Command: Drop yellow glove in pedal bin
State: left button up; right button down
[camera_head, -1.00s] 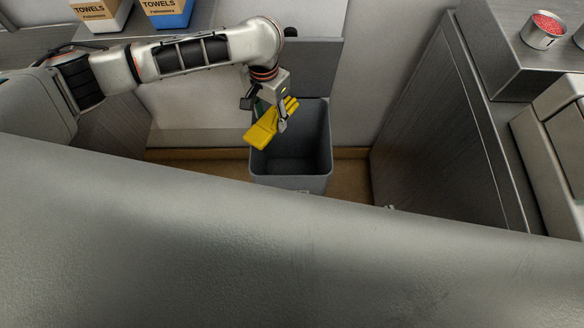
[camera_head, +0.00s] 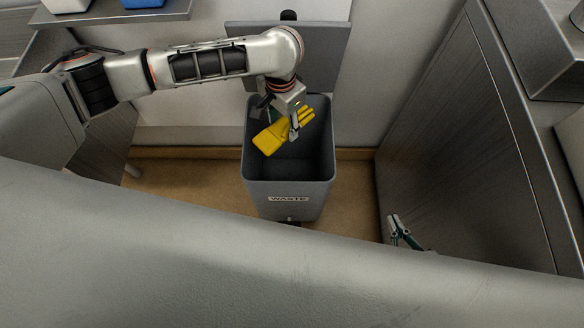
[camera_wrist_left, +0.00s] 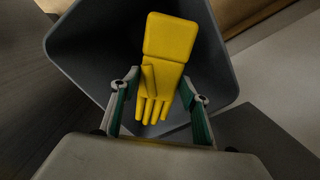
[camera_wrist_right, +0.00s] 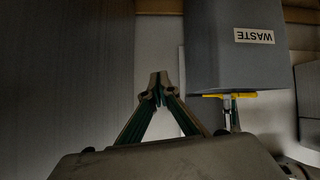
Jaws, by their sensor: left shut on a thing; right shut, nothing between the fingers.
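The grey pedal bin (camera_head: 288,188), labelled WASTE, stands on the floor against the wall with its lid (camera_head: 325,45) raised behind it. My left gripper (camera_head: 290,122) is shut on the yellow glove (camera_head: 268,140) and holds it over the bin's open mouth. In the left wrist view the glove (camera_wrist_left: 170,40) lies between the fingers, its cuff pointing away, with the bin's inside (camera_wrist_left: 90,50) behind it. My right gripper (camera_head: 400,235) is shut and empty, low to the right of the bin. The bin (camera_wrist_right: 235,60) and glove (camera_wrist_right: 245,94) also show in the right wrist view.
A dark grey cabinet (camera_head: 455,130) stands to the right of the bin, close to my right gripper. A shelf (camera_head: 110,17) with boxes is at the upper left. Bare brown floor (camera_head: 200,180) lies left of the bin.

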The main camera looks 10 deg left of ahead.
pick_arm(q)
jog(key=shift+f, duration=0.15)
jog(key=o, duration=1.2)
